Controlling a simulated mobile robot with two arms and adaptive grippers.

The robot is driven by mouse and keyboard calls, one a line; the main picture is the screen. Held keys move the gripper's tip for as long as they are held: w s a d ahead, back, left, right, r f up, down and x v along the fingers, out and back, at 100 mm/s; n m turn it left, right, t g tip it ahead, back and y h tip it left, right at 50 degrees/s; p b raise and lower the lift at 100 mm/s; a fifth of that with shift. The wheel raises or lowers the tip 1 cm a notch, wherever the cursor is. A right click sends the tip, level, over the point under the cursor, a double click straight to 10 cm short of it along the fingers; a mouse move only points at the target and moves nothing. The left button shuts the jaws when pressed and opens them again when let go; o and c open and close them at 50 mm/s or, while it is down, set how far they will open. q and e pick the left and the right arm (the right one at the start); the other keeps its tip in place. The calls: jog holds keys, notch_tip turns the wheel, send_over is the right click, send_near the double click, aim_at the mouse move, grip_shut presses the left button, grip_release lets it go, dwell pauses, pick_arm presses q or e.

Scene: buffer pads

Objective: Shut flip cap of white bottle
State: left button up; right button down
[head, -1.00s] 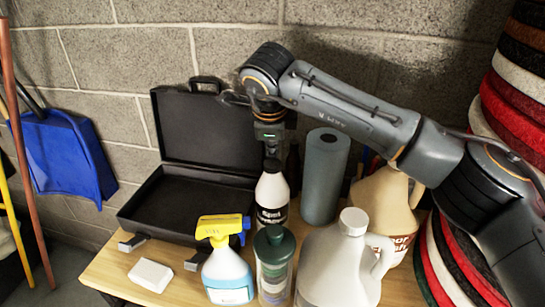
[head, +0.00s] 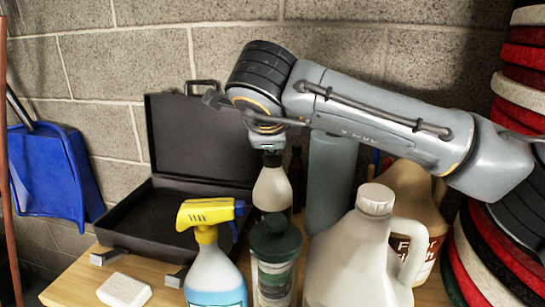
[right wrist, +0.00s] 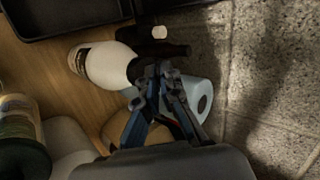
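The white bottle (head: 272,190) stands upright behind the green-capped container, with its lower part hidden. My right gripper (head: 271,150) is directly over its top, pointing down; the arm comes in from the right. In the right wrist view the white bottle (right wrist: 105,65) lies just beyond the fingertips of my right gripper (right wrist: 158,70). The fingers are drawn together with no object visible between them. The flip cap is hidden by the gripper, so I cannot tell its state or whether the fingers touch it. My left gripper is not in view.
An open black case (head: 160,215) is left of the bottle. A yellow-headed spray bottle (head: 212,265), a green-capped container (head: 275,265) and a white jug (head: 360,250) crowd the front. A blue roll (head: 328,180) and a tan jug (head: 420,205) stand right. A dark bottle (right wrist: 165,42) is close behind.

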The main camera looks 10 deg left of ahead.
dwell(0.3)
jog(key=c, duration=1.5)
grip_release()
jog(key=shift+s, duration=0.1)
jog(key=shift+v, duration=3.95)
